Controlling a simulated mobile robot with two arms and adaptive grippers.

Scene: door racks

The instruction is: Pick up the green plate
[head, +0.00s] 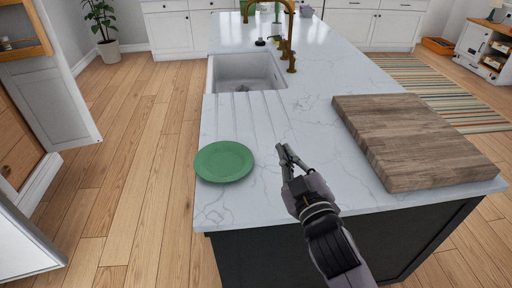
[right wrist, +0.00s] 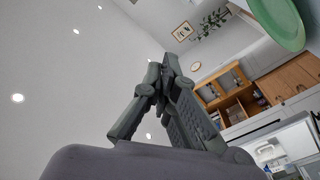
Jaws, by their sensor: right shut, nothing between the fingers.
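The green plate (head: 223,161) lies flat near the left front edge of the white marble island counter (head: 250,205). Its left rim is at about the counter's edge. In the right wrist view the plate (right wrist: 284,22) shows at the upper right, cut off by the frame. My right gripper (head: 283,149) is to the right of the plate, apart from it, over the counter. Its fingers are shut and empty, and they also show in the right wrist view (right wrist: 165,62). My left gripper is not in view.
A thick wooden cutting board (head: 415,140) covers the right side of the counter. A sink (head: 245,72) with a gold faucet (head: 290,45) lies beyond the plate. Between plate and board the counter is clear. An open door (head: 22,240) stands at the left.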

